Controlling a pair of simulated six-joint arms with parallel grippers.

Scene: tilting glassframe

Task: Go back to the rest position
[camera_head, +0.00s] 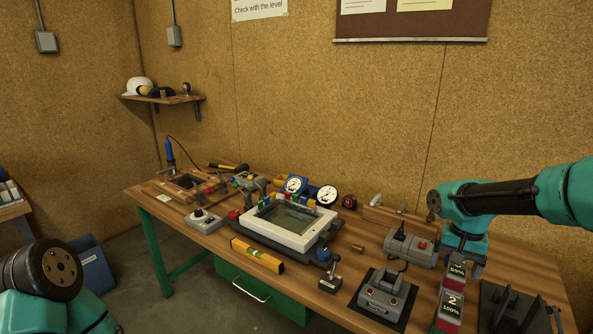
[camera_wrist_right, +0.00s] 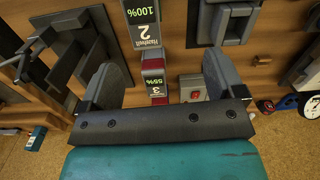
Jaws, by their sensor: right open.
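My right arm comes in from the right in the head view, its wrist pointing down over the right part of the workbench. In the right wrist view my right gripper (camera_wrist_right: 160,82) is open, its two grey fingers wide apart with nothing held. Beyond the fingers stand two labelled units, one marked 2 and 100% (camera_head: 450,304) and one marked 3 and 55% (camera_wrist_right: 155,80). In the head view only part of my left arm shows at the bottom left; its gripper is out of view. The white glass frame (camera_head: 276,236) lies on the bench's middle.
The wooden bench (camera_head: 222,250) is crowded. A yellow level (camera_head: 257,255), a grey box with a red button (camera_head: 410,247), a grey handled device (camera_head: 383,292) and a black stand (camera_head: 505,305) are on it. Gauges (camera_head: 327,194) stand behind the frame.

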